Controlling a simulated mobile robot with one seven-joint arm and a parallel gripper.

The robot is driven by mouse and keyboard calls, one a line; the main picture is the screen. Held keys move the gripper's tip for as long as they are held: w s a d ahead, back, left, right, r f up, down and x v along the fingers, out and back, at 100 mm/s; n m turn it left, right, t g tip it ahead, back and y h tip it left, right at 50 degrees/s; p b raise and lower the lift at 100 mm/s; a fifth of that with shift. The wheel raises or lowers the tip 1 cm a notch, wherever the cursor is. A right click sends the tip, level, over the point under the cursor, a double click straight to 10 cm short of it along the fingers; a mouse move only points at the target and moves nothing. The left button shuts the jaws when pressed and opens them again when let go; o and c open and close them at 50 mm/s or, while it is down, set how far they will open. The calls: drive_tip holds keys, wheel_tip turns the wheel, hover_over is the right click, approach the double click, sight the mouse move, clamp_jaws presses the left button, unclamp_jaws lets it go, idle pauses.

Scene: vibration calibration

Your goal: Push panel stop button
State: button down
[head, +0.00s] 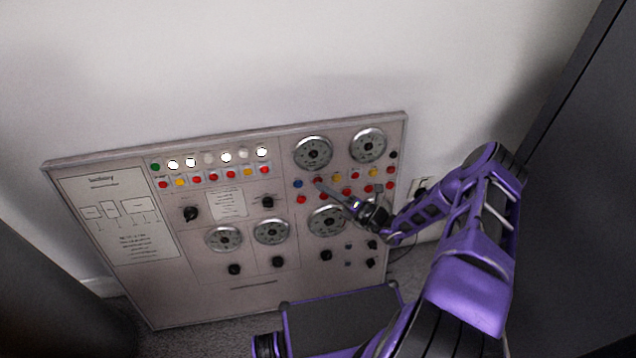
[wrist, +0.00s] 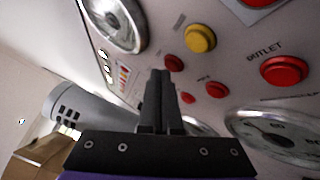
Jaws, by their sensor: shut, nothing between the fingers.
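The control panel (head: 210,290) leans upright against the wall, with rows of coloured push buttons. My gripper (head: 326,189) is shut and empty, its fingers pointing at the upper right button group, near a red button (head: 318,181). In the wrist view the closed fingertips (wrist: 160,76) are close to a red button (wrist: 174,63), with a yellow button (wrist: 200,38) beyond it. Other red buttons (wrist: 217,90) lie to the right, one under a label reading "OUTLET" (wrist: 264,50). I cannot read which button is the stop button, nor tell whether the fingertips touch the panel.
Round gauges (head: 313,153) sit above and below the button group. Black knobs (head: 278,262) stick out lower on the panel. A dark upright surface (head: 585,150) stands close on the right, and a wall outlet (head: 420,186) is behind my arm. Carpet (head: 215,332) lies in front.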

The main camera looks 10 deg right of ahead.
drive_tip(key=shift+w+f+b, duration=0.1)
drive_tip(key=shift+w+b, duration=0.3)
idle(0.3)
drive_tip(key=shift+s, duration=0.15)
drive_tip(key=shift+s+r+p, duration=0.2)
drive_tip(key=shift+s+p, duration=0.25)
drive_tip(key=shift+s, duration=0.2)
drive_tip(key=shift+s, duration=0.15)
drive_tip(key=s+p, duration=0.1)
drive_tip(key=s, duration=0.1)
drive_tip(key=s+r+p, duration=0.1)
drive_tip(key=s, duration=0.1)
drive_tip(key=shift+s, duration=0.3)
idle(0.6)
